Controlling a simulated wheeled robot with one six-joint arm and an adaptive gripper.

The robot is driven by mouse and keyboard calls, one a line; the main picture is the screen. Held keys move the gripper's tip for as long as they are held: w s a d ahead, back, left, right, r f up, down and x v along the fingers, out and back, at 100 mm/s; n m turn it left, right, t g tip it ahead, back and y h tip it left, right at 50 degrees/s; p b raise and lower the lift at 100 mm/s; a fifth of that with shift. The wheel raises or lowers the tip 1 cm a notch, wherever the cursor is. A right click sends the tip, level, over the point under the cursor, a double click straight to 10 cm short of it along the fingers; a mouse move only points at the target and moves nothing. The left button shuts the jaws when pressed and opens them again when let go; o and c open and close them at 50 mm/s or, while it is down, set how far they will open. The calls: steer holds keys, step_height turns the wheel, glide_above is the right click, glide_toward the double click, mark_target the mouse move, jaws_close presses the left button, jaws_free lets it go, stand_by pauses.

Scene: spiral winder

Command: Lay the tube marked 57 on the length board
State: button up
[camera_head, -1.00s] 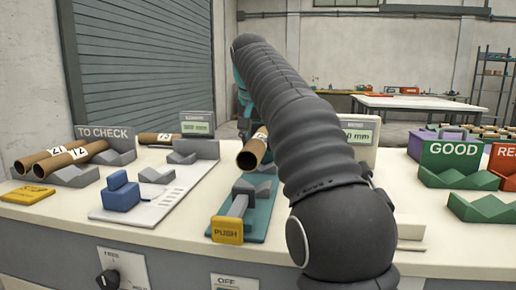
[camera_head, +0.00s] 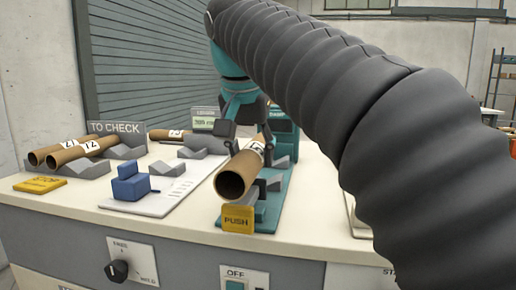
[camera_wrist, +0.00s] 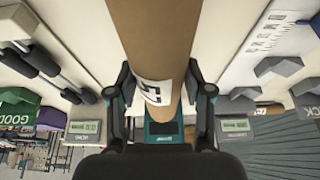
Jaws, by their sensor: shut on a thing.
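My gripper (camera_head: 246,130) is shut on a brown cardboard tube (camera_head: 238,174). The tube's open end faces the head camera, and its white label is partly covered, so I cannot read the full number. The wrist view shows the same tube (camera_wrist: 153,35) between my two fingers (camera_wrist: 160,98). The tube appears over the teal push board (camera_head: 262,215); I cannot tell whether it touches the grey V-blocks there. The length board (camera_head: 150,206), white with scale marks, lies to the left. It carries a blue block (camera_head: 130,185) and grey V-blocks (camera_head: 168,168), with no tube on them.
Two tubes (camera_head: 72,152) lie on the TO CHECK rack (camera_head: 122,152) at the left. Another tube (camera_head: 168,135) lies behind the length board, near its display (camera_head: 205,121). My arm hides the right side.

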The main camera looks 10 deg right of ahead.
mark_target(249, 148)
steer(key=shift+s+a+r, duration=0.1)
steer(key=shift+s+a, duration=0.15)
steer(key=shift+s, duration=0.35)
steer(key=shift+s+a+r, duration=0.1)
steer(key=shift+s+a, duration=0.15)
steer(key=shift+s, duration=0.35)
steer(key=shift+r+p, duration=1.65)
steer(key=shift+p, duration=0.1)
steer(key=shift+r+p, duration=0.45)
steer(key=shift+r, duration=2.3)
steer(key=shift+d, duration=0.1)
